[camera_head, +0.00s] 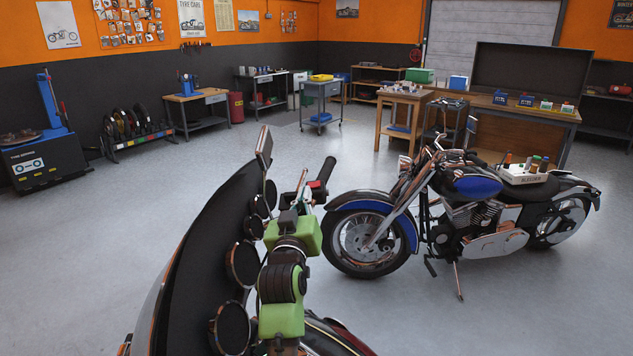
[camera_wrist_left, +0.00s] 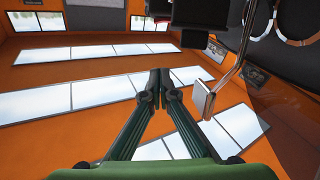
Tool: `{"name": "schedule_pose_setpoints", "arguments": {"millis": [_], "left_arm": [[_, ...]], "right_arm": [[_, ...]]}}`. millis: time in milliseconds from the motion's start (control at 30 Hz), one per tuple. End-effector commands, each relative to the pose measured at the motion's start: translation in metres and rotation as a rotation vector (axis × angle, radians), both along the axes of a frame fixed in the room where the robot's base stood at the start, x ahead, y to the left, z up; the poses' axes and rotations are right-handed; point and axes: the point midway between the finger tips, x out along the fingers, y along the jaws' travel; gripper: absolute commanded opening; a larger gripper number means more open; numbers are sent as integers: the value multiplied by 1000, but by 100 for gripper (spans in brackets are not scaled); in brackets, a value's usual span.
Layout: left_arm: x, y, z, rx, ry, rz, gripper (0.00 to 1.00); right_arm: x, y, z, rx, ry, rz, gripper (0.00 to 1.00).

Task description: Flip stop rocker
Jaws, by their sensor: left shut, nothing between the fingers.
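The near motorcycle's handlebar grip (camera_head: 325,172) sticks up with a dark switch housing (camera_head: 318,191) below it, which has a small red part. The stop rocker itself is too small to make out. My left gripper (camera_head: 303,186) is close to this housing; its fingertips are partly hidden, and I cannot tell whether they touch it. In the left wrist view my left gripper (camera_wrist_left: 160,78) is shut with nothing between its fingers. A dark block (camera_wrist_left: 201,12), apparently the housing, is at the top edge, beyond the fingertips. My right gripper is not seen.
The near motorcycle's dark fairing (camera_head: 205,230) with round gauges (camera_head: 243,264) stands left of my arm. A metal stalk with a rectangular end (camera_wrist_left: 203,100) is right of the fingers. A blue motorcycle (camera_head: 470,205) stands at the right. Open floor (camera_head: 110,230) is at the left.

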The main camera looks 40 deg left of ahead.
Motion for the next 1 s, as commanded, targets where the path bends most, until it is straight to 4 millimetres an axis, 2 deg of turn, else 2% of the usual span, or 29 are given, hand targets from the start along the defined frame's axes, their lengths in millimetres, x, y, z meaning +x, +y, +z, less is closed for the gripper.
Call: {"name": "schedule_pose_setpoints", "arguments": {"millis": [167,333,833,1000], "left_arm": [[1,1,0,-1,1,0,0],[12,8,4,0,0,-1,0],[82,59,15,-1,1,0,0],[92,58,-10,-3,4,-1,0]], "right_arm": [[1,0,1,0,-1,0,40],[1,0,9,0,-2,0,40],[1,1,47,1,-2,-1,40],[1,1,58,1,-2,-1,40]]}}
